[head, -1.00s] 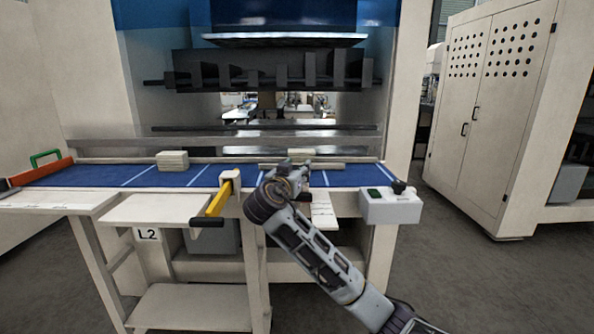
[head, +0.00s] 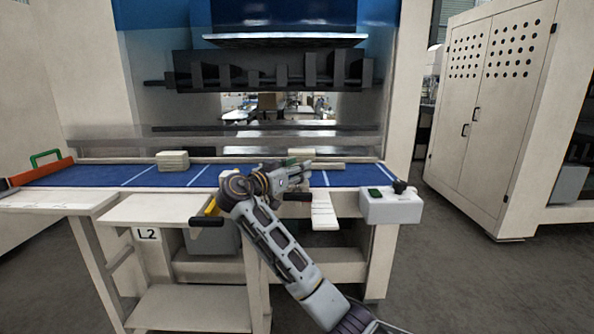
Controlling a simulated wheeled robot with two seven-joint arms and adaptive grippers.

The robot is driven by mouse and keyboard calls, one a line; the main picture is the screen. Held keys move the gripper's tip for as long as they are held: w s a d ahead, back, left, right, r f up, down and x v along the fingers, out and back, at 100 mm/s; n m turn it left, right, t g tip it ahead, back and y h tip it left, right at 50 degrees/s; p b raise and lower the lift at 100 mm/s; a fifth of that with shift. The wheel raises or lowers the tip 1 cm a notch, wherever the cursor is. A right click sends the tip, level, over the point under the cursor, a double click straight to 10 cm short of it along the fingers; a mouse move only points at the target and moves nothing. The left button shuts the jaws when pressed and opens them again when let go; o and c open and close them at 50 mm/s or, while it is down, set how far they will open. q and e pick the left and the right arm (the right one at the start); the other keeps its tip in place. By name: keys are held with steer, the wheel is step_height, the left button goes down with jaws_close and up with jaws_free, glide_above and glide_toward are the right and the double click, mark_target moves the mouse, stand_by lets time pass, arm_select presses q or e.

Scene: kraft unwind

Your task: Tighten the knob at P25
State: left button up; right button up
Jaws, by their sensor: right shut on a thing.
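My right gripper (head: 288,178) is at the front edge of the blue bed, its arm rising from the lower right. It is shut on a small dark handle-like part (head: 297,196) at its fingertips, mostly hidden by the gripper. I cannot read a P25 label, so I cannot tell whether this part is the knob. A yellow lever with a black grip (head: 207,221) sticks out left of my wrist, its mount hidden behind my arm. My left gripper is not in view.
A control box (head: 391,209) with a black knob (head: 400,187) and green display stands right of my gripper. The blue bed (head: 345,177) carries pale stacks (head: 172,161). A shelf stand (head: 155,211) marked L2 is at left. Open floor lies right.

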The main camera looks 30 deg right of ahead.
steer(key=shift+r, duration=0.3)
steer(key=o, duration=1)
steer(key=shift+a, duration=0.15)
steer(key=shift+o, duration=0.2)
steer(key=shift+f, duration=0.15)
steer(key=shift+r, duration=5)
